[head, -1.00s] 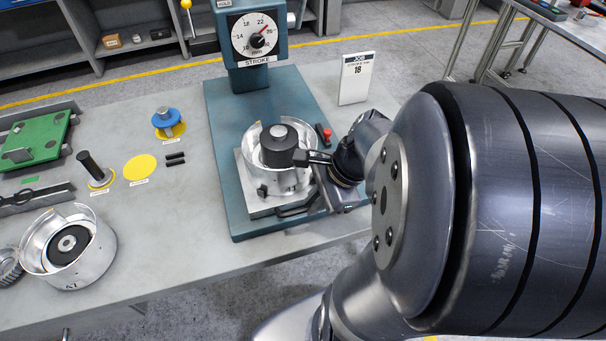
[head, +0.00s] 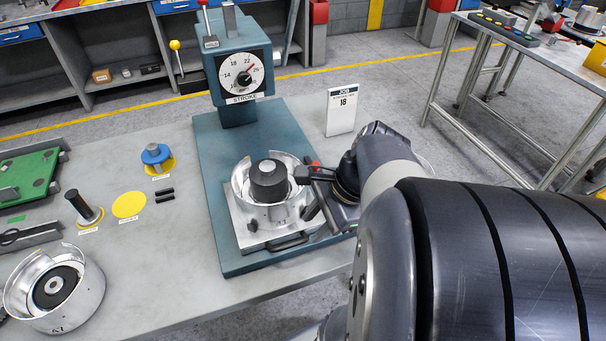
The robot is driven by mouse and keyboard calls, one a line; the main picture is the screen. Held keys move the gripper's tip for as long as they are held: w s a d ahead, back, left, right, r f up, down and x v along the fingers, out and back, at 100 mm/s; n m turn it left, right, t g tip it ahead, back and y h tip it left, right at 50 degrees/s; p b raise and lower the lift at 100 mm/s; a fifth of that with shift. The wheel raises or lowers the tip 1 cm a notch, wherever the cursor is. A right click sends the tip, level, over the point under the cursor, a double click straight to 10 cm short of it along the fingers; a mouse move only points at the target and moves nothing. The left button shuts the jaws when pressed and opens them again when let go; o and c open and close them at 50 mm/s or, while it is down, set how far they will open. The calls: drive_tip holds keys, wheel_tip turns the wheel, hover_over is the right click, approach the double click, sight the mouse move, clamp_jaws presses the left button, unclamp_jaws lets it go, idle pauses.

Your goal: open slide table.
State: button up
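The slide table is a light metal plate (head: 240,229) on the blue-green press base, under the press head, with a dark bar handle (head: 287,244) at its front edge. A silver clutch housing (head: 240,190) with a black cylinder (head: 269,181) in its middle sits on the plate. My gripper (head: 306,192) is at the right side of the housing, its two dark fingers spread apart, one near the cylinder's height and one lower. I see nothing held between them. The handle lies lower and to the left of the gripper; I cannot tell whether the fingers touch the housing.
The press (head: 240,70) with its stroke dial stands behind. A job card (head: 341,112) reading 18 stands at the back right. A second silver housing (head: 85,300), a blue spool (head: 155,154), a black peg (head: 82,205) and a green tray (head: 28,180) are at left.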

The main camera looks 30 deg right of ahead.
sight(305, 238)
drive_tip(key=v, duration=0.5)
drive_tip(key=shift+s+d+r, duration=0.1)
drive_tip(key=shift+d+r, duration=0.05)
drive_tip(key=shift+r, duration=0.25)
drive_tip(key=b+x, duration=0.1)
drive_tip(key=x, duration=1)
drive_tip(key=shift+w+r, duration=0.1)
drive_tip(key=shift+w, duration=0.15)
drive_tip(key=shift+d, duration=0.1)
